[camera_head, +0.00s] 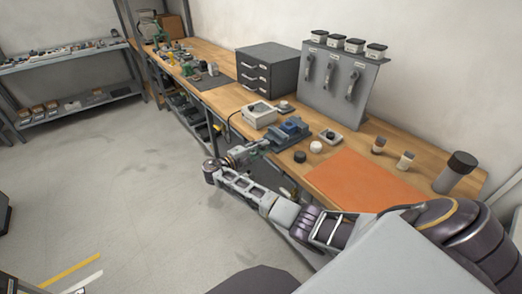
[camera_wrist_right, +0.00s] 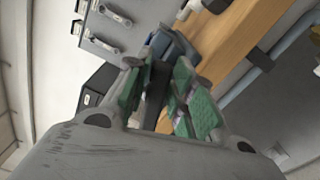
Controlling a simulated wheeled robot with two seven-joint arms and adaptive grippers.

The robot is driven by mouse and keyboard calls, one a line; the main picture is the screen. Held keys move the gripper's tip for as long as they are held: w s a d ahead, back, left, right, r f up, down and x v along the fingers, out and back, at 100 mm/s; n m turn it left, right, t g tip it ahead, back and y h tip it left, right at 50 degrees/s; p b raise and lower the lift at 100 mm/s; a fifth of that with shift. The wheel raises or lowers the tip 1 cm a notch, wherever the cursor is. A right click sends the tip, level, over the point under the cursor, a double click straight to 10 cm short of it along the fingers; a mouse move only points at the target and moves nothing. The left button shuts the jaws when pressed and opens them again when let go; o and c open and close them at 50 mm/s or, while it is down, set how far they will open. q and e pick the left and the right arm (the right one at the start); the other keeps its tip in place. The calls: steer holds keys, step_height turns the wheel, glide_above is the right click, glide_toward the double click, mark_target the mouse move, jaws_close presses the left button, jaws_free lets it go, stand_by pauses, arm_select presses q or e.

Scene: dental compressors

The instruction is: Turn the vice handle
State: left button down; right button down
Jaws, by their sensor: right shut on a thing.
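The blue-grey vice (camera_head: 291,129) stands at the front edge of the wooden bench in the head view. It also shows beyond the fingers in the wrist view (camera_wrist_right: 172,45). My right gripper (camera_head: 260,146) is at the near left side of the vice, pointing at it. In the wrist view its green-padded fingers (camera_wrist_right: 160,80) stand on either side of a dark bar, which looks like the vice handle (camera_wrist_right: 156,84). The handle is mostly hidden by the gripper in the head view. My left gripper is not in view.
An orange mat (camera_head: 362,178) lies right of the vice, with small jars and a grey canister (camera_head: 456,174) beyond. A white box (camera_head: 259,115), a drawer cabinet (camera_head: 268,69) and a tool panel (camera_head: 341,80) stand behind. The floor left of the bench is clear.

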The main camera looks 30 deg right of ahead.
steer(key=shift+f+m+b, duration=0.3)
steer(key=shift+m+b, duration=0.3)
steer(key=shift+m, duration=0.2)
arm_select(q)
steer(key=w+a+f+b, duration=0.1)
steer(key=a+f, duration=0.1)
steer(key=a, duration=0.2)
arm_select(e)
steer(key=shift+f+m, duration=0.15)
steer(key=shift+m, duration=0.45)
steer(key=shift+f+m+b, duration=0.2)
steer(key=shift+m+b, duration=0.8)
steer(key=shift+b, duration=0.15)
steer(key=shift+f+m+b, duration=0.15)
steer(key=shift+m+b, duration=0.65)
steer(key=shift+b, duration=0.2)
steer(key=shift+m+b, duration=0.3)
steer(key=shift+b, duration=0.1)
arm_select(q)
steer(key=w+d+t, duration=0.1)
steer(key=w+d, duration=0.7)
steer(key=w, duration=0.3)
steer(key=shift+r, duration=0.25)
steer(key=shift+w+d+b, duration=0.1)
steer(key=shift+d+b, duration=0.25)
arm_select(e)
steer(key=shift+w+m, duration=0.1)
steer(key=shift+m, duration=0.2)
